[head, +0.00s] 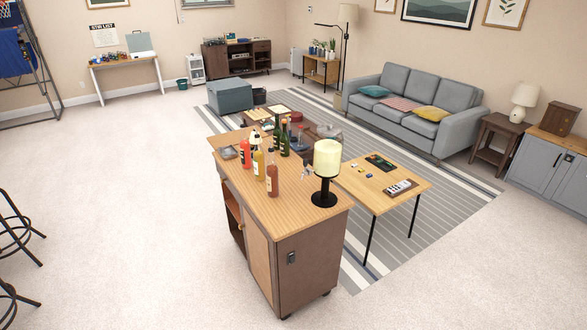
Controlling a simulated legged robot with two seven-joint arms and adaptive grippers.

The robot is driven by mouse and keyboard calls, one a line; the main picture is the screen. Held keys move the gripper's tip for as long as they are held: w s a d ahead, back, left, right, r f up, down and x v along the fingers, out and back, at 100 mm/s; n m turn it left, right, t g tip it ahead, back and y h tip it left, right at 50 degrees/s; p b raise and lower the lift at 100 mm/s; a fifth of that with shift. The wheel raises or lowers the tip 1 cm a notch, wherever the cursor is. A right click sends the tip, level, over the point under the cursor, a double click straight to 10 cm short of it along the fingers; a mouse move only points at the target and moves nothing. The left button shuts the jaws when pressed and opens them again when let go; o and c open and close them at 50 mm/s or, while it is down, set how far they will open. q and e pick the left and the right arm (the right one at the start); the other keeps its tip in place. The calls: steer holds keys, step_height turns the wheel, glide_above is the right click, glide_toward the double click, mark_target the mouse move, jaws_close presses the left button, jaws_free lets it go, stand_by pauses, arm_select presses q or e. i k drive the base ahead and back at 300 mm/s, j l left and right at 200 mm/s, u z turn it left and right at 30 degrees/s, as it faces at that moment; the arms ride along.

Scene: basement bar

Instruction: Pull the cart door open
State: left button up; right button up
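The bar cart (305,275) stands in the middle of the head view, with a light wood top and brown sides. Its door (258,260) is a light wood panel on the long left side, near the close end, and looks shut. A small knob or handle seems to sit at the door's upper far edge, too small to be sure. Open shelves (232,217) are beside the door, farther away. Neither of my grippers is in view.
A low table (415,187) is close on the cart's right. The carpet (130,220) left of the cart is clear up to the bar stools (20,245) at the left edge.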

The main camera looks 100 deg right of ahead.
mark_target(260, 248)
steer(key=i+l+z, duration=0.1)
steer(key=z, duration=0.35)
steer(key=i+l+z, duration=0.15)
steer(key=z, duration=0.25)
steer(key=i+l+z, duration=0.15)
steer(key=z, duration=0.3)
steer(key=i+z, duration=0.2)
steer(key=z, duration=0.2)
steer(key=i, duration=2.35)
steer(key=i+z, duration=0.35)
steer(key=i+j+z, duration=0.3)
steer(key=i, duration=0.25)
steer(key=i+j+z, duration=0.2)
steer(key=i+z, duration=0.15)
steer(key=i, duration=0.1)
